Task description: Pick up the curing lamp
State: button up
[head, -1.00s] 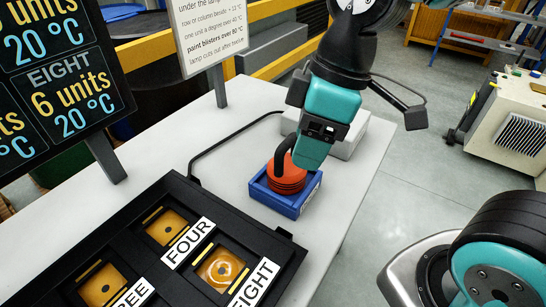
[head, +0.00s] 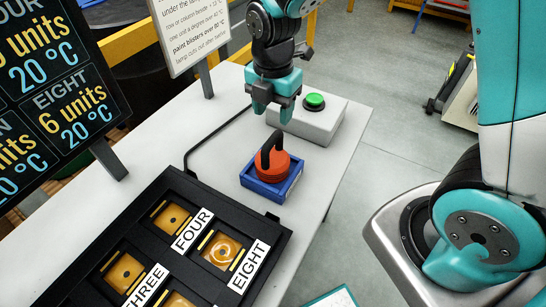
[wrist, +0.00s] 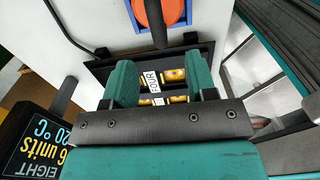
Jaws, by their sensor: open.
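The curing lamp (head: 281,168) is a red-orange round body with a black arched handle. It sits in a blue square cradle (head: 266,188) on the white table. It also shows at the top of the wrist view (wrist: 172,10), partly cut off, with its dark handle pointing down the picture. My gripper (head: 273,108) has teal fingers and is open and empty. In the head view it is above and behind the lamp, apart from it. In the wrist view the fingers (wrist: 162,82) are spread, with nothing between them but the panel beyond.
A black panel (head: 262,222) with amber tiles labelled THREE, FOUR and EIGHT lies in front of the lamp. A grey box with a green button (head: 314,101) stands behind it. A black cable (head: 200,148) runs to the left. Sign boards (head: 80,80) stand at the left.

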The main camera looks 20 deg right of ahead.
aim_at(272, 137)
notch_tip(272, 137, down, 4)
jog(key=shift+f+p, duration=0.15)
jog(key=shift+p, duration=0.2)
jog(key=shift+w+f+p, duration=0.15)
jog(key=shift+f+p, duration=0.45)
jog(key=shift+f, duration=0.75)
jog(key=shift+w+f+p, duration=0.15)
jog(key=shift+f+p, duration=0.4)
jog(key=shift+f, duration=0.75)
jog(key=shift+c, duration=0.2)
grip_shut()
jog(key=shift+r, duration=0.1)
